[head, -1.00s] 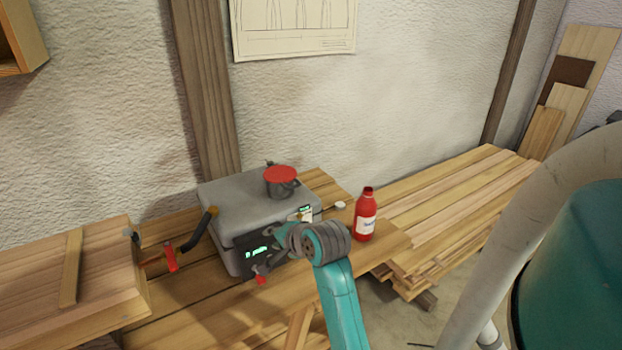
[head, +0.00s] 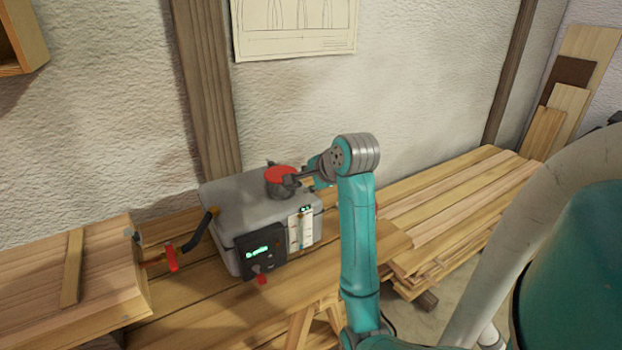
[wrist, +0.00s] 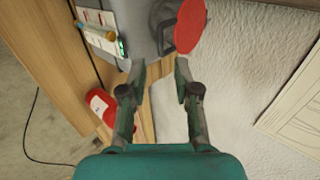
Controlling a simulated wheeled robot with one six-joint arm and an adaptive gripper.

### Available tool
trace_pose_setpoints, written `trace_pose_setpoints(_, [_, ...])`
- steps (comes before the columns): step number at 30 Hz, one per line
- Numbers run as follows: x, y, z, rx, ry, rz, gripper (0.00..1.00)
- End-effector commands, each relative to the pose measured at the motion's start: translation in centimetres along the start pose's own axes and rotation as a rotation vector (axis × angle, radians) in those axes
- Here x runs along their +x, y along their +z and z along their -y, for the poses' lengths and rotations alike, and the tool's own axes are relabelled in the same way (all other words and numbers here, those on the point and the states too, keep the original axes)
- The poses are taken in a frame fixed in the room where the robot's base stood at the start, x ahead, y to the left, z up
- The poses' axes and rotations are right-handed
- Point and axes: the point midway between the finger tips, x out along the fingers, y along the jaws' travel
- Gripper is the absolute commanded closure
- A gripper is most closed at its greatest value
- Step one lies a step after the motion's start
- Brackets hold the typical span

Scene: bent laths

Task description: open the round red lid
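The round red lid (head: 281,175) sits on a short dark grey neck on top of the grey metal box (head: 235,196). In the wrist view the lid (wrist: 190,28) is at the top, just beyond the fingertips, with a dark curved handle (wrist: 165,35) beside it. My gripper (head: 305,179) is at the right side of the lid in the head view. In the wrist view my gripper (wrist: 158,72) has its two fingers apart with nothing between them. Whether a finger touches the lid or handle, I cannot tell.
A red bottle (wrist: 100,104) stands on the bench; in the head view my arm mostly hides it. The box front has a lit green display (head: 257,252). Planks (head: 450,205) lie at right, the wall behind.

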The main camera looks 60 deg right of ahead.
Motion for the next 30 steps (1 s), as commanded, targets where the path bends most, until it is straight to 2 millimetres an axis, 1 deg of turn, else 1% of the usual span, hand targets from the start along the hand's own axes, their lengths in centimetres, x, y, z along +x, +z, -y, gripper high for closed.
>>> trace_pose_setpoints(3, [1.6, 0.0, 0.0, 0.001, 0.001, 0.0, 0.69])
trace_pose_setpoints(12, [5.5, 0.0, 0.0, -0.001, 0.001, 0.0, 0.69])
trace_pose_setpoints(18, [7.5, 0.0, 0.0, 0.0, 0.0, 0.0, 0.69])
trace_pose_setpoints(24, [8.6, 0.0, 0.0, -0.001, -0.001, 0.0, 0.69])
trace_pose_setpoints(30, [8.8, 0.0, 0.0, -0.001, -0.002, -0.001, 0.69])
